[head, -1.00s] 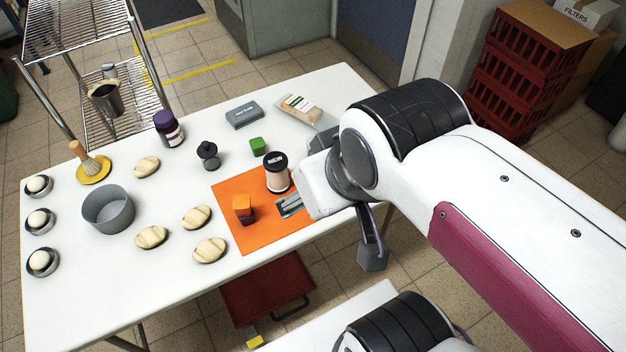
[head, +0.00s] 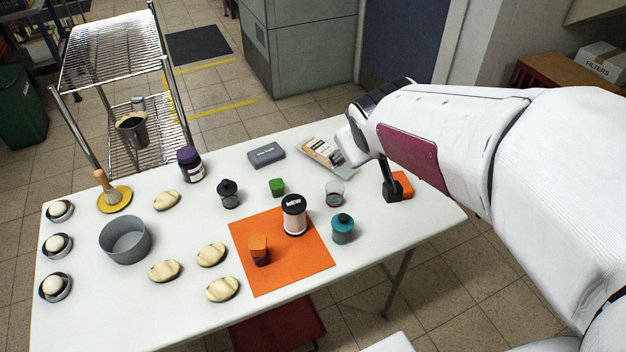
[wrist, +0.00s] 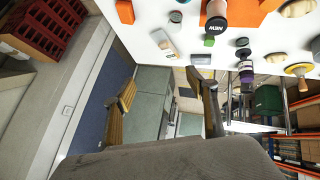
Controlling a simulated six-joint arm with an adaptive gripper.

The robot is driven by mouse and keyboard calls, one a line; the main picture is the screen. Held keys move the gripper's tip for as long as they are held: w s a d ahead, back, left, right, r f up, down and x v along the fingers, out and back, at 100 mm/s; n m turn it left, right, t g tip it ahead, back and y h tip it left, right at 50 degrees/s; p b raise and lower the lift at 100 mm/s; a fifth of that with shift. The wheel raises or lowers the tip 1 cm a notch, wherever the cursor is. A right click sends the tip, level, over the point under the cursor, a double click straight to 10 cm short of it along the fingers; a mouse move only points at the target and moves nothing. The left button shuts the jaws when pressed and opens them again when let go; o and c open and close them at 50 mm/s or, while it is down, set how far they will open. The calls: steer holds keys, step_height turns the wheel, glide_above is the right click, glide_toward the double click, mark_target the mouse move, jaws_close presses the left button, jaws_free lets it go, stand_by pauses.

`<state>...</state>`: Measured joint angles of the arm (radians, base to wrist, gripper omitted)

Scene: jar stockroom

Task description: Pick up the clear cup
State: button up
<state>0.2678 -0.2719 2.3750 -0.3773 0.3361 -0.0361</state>
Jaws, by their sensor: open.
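The clear cup (head: 335,193) stands on the white table, right of the green block, with something reddish-brown showing low in it. In the wrist view, the cup (wrist: 175,17) is small, near the top edge. My gripper (wrist: 166,88) shows in the wrist view with its two fingers apart and nothing between them. It points past the table toward the door and cabinet, and the cup is beyond and above the fingers in that picture.
An orange block (head: 403,184) lies at the right. An orange mat (head: 290,272) lies in front.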

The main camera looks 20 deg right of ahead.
mark_target(350, 234)
steer(key=w+d+f+n+t+y, duration=0.15)
steer(key=w+d+f+n, duration=0.25)
steer(key=w+d+f, duration=0.85)
steer(key=s+f+t+y, duration=0.1)
steer(key=f+y, duration=0.1)
steer(key=f, duration=0.4)
steer(key=s+f+n+t+y, duration=0.1)
steer(key=s+f+y, duration=0.1)
steer(key=f, duration=0.4)
steer(key=s+f+t+y, duration=0.1)
steer(key=f+y, duration=0.1)
steer(key=f, duration=0.4)
steer(key=shift+s+n+t+y, duration=0.25)
steer(key=shift+s+n+y, duration=0.1)
steer(key=shift+s+n, duration=0.05)
steer(key=s+f, duration=0.1)
steer(key=s+a+t+y, duration=0.1)
steer(key=s, duration=0.1)
steer(key=s+a+f+y, duration=0.1)
steer(key=shift+s+a+f+m+t, duration=0.1)
steer(key=shift+s+f+m+t, duration=0.2)
steer(key=shift+s+t, duration=0.1)
steer(key=s+a+y, duration=0.2)
steer(key=s+a, duration=0.1)
steer(key=s+a+y, duration=0.1)
steer(key=s+a, duration=0.1)
steer(key=shift+a+r, duration=0.25)
steer(key=shift+w, duration=0.15)
steer(key=shift+x, duration=1.25)
